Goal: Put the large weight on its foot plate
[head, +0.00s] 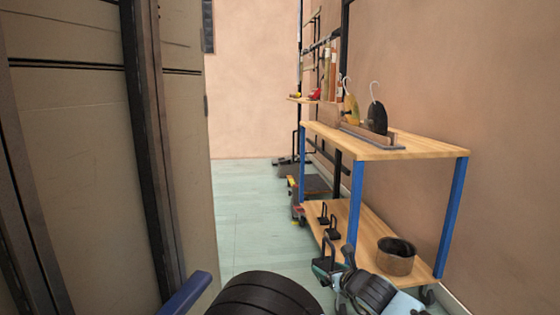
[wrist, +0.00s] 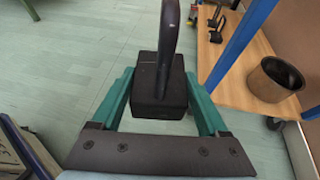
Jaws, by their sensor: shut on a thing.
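The large weight (wrist: 158,95) is a dark block with a tall upright handle. In the wrist view it sits between the teal fingers of my gripper (wrist: 160,76), which is shut on it. The weight is held up, with the pale green floor below and behind it. In the head view my gripper (head: 330,266) is low in the picture, in front of the shelf unit, and partly hidden by my arm. I cannot tell which thing is the foot plate; dark low pieces (head: 292,160) stand on the floor at the far end.
A wooden bench with blue legs (head: 430,152) stands at right. Its lower shelf (head: 352,215) holds a dark pot (head: 396,258) and smaller handled weights (head: 323,213). A tall beige panel (head: 80,160) closes the left. The floor (head: 248,215) between is clear.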

